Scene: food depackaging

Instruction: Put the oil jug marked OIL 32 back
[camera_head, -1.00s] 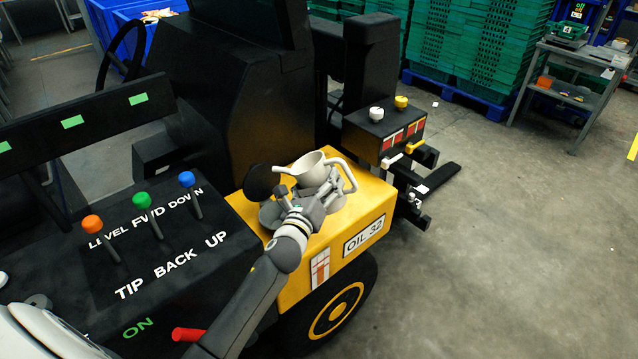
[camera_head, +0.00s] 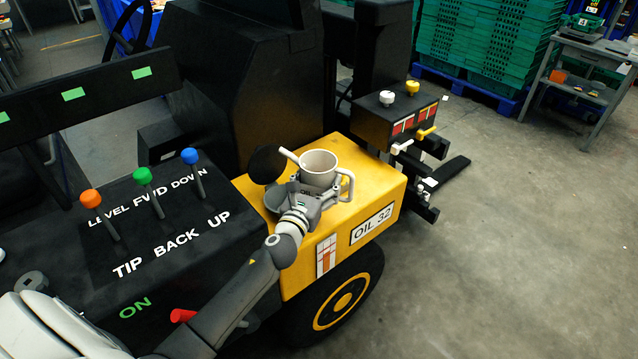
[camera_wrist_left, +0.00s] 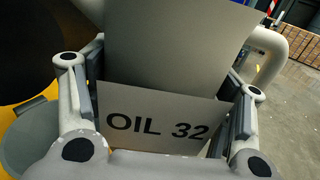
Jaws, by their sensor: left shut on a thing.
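The oil jug (camera_head: 319,166) is a pale grey open cup with a spout on its left and a looped handle on its right. It is about upright over the yellow housing (camera_head: 376,191) of the vehicle. My left gripper (camera_head: 308,192) is shut on it from the near side. In the left wrist view the jug (camera_wrist_left: 175,55) fills the space between the fingers, and its OIL 32 label (camera_wrist_left: 155,122) faces me. I cannot tell whether its bottom touches the housing. The housing also bears an OIL 32 plate (camera_head: 372,224). My right gripper is out of view.
A black round lid (camera_head: 267,164) stands left of the jug, with a grey round part (camera_head: 274,198) below it. Coloured levers (camera_head: 143,176) rise from the black panel at left. A black box with knobs (camera_head: 385,115) stands beyond the jug. The floor at right is clear.

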